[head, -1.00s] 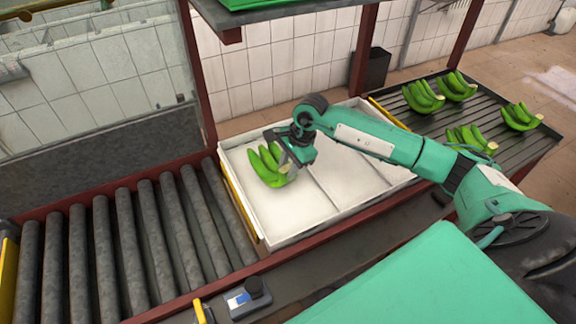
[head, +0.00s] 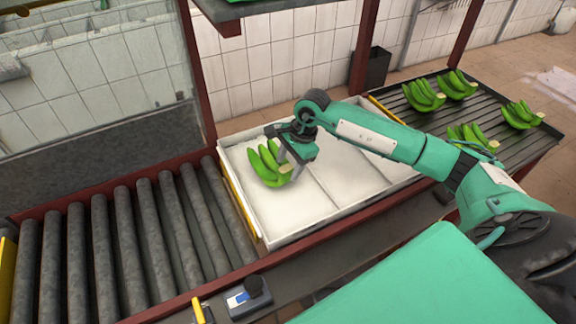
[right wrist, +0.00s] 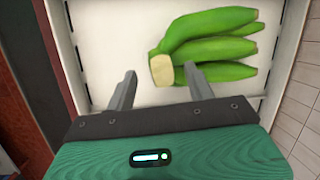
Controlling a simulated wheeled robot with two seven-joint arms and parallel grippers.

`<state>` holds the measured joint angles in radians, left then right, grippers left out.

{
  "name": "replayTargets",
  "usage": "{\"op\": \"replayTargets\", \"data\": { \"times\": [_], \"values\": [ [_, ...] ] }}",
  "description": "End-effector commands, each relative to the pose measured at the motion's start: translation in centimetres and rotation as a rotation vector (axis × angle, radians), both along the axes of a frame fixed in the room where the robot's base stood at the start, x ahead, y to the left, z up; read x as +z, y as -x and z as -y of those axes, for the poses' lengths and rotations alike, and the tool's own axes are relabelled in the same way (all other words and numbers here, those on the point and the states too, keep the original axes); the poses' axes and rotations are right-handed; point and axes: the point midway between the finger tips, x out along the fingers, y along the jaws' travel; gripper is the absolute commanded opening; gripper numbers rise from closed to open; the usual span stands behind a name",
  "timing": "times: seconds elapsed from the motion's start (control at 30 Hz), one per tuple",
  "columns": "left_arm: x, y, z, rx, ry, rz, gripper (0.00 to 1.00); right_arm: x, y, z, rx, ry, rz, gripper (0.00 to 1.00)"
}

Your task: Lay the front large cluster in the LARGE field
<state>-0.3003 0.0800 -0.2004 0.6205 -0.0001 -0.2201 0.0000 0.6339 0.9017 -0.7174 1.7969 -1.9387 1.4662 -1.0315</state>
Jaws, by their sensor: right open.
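A green banana cluster (head: 266,166) lies in the leftmost field of the white tray (head: 325,215). In the right wrist view the cluster (right wrist: 210,48) rests on the white floor, its pale cut stem end toward my gripper. My right gripper (head: 287,166) is open just above the stem end. In the right wrist view its two fingers (right wrist: 162,82) stand apart, and nothing is held between them; the stem end is just beyond them. Several more clusters lie on the dark ribbed table, one of them (head: 472,136) at its front edge. My left gripper is not in view.
The white tray has low dividers, and its middle and right fields look empty where visible. A roller conveyor (head: 125,240) lies left of the tray. Red posts (head: 198,75) and an overhead shelf stand behind. A small control box (head: 249,297) sits in front.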

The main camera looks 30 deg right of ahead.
Motion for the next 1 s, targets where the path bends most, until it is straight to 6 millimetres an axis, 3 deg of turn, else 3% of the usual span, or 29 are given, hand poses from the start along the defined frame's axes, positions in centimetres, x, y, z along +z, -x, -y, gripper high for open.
{"op": "replayTargets", "data": {
  "times": [0.53,0.7,1.0],
  "values": [
    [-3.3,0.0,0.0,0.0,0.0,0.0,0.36,10.7,1.3,2.8,0.0,-0.001,0.008,0.54],
    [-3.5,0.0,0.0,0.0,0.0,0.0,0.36,12.2,1.5,3.2,0.001,0.0,0.008,0.54],
    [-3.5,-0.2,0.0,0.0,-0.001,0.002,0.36,12.5,1.5,3.2,0.001,-0.001,0.005,0.54]
  ]
}}
